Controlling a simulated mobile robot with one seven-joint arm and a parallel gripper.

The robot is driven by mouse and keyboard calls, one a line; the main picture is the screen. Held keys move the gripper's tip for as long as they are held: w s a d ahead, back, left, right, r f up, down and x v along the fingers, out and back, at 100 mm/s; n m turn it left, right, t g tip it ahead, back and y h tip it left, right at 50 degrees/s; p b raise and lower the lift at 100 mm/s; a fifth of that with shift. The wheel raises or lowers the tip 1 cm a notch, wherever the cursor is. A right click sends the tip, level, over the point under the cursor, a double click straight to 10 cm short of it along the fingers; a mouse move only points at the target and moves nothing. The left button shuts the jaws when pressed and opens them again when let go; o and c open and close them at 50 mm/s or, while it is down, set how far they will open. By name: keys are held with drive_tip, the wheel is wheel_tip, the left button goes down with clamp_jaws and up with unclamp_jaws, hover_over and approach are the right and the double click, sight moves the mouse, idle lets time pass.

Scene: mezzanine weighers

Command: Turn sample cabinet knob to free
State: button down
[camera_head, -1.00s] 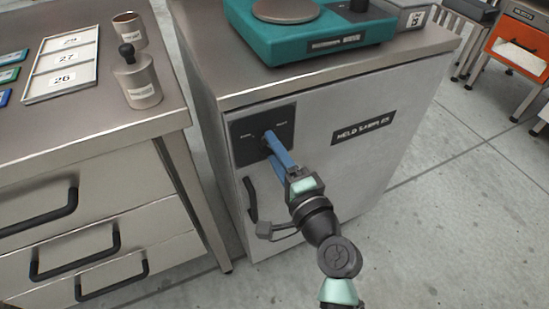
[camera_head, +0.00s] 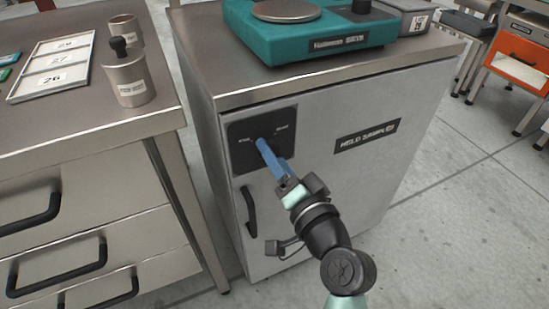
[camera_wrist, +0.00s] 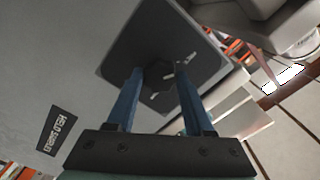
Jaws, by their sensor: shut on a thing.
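The sample cabinet (camera_head: 350,190) is a light grey box with a "HELD SAMPLES" label (camera_head: 367,138). A dark knob plate (camera_head: 245,155) with small white markings, too small to read, is at its front's upper left. My gripper (camera_head: 262,143) reaches this plate with its blue fingers. The wrist view shows the dark knob (camera_wrist: 158,71) between the two fingertips, in front of the plate (camera_wrist: 150,35). My gripper is shut on the knob. In the head view the fingers hide the knob, so its pointing direction is unclear.
A black door handle (camera_head: 249,211) is below the plate. A teal scale (camera_head: 290,35) stands on the cabinet. At the left, a metal drawer bench (camera_head: 90,115) holds a numbered tray (camera_head: 52,68) and metal pots (camera_head: 130,80). Open floor (camera_head: 460,200) lies at the right.

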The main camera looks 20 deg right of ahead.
idle(0.3)
drive_tip(key=shift+c, duration=1.4)
unclamp_jaws()
drive_tip(key=shift+s, duration=0.15)
drive_tip(key=s+p, duration=0.1)
drive_tip(key=s, duration=1.1)
drive_tip(key=shift+s+d, duration=0.2)
drive_tip(key=shift+s, duration=0.15)
drive_tip(key=shift+w, duration=0.1)
